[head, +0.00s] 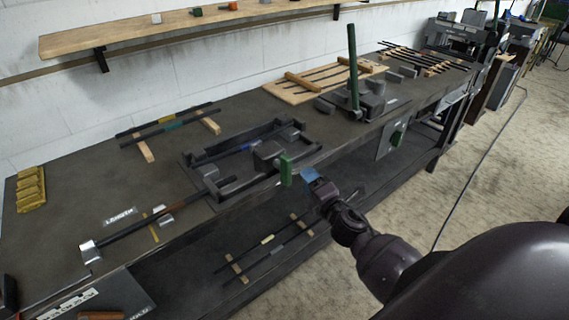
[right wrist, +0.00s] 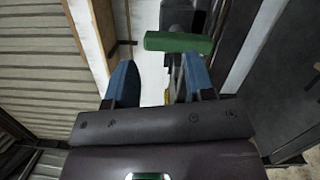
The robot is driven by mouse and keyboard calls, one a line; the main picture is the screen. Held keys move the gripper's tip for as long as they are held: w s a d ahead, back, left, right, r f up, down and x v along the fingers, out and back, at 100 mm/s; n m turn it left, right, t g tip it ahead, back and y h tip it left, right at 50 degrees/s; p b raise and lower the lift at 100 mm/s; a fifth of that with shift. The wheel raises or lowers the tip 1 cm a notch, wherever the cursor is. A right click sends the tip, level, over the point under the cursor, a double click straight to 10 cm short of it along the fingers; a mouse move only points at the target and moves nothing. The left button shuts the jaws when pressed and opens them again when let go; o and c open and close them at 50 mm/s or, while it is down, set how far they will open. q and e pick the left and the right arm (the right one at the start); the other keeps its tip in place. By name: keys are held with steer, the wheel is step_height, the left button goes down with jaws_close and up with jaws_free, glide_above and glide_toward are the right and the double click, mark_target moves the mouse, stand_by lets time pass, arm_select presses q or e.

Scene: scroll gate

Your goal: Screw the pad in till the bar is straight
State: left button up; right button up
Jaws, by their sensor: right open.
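The green pad (head: 285,169) stands upright at the front end of a dark metal jig (head: 196,160) on the bench. A long dark bar (head: 128,232) with a brown band runs from the jig to the lower left, ending at a grey block (head: 91,250). I cannot tell whether it is straight. My right gripper (head: 310,174) is open and empty, just right of the pad and apart from it. My left gripper is not in view.
A tall green lever (head: 353,65) stands on a machine further along the bench. Bars on wooden strips (head: 145,148) lie behind the jig, and yellow blocks (head: 31,188) sit at the far left. A shelf (head: 150,26) runs along the wall. Open floor (head: 485,190) is at the right.

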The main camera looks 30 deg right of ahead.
mark_target(283, 163)
steer(key=w+n+y, duration=0.1)
steer(key=w+n, duration=0.2)
steer(key=n, duration=0.2)
steer(key=w+n+y, duration=0.1)
steer(key=w+n, duration=0.3)
steer(key=n, duration=0.2)
steer(key=w+a+n+y, duration=0.1)
steer(key=w+n, duration=0.2)
steer(key=n, duration=0.3)
steer(key=shift+w+a+f, duration=0.1)
steer(key=shift+w+f, duration=0.2)
steer(key=shift+w, duration=0.1)
jaws_close()
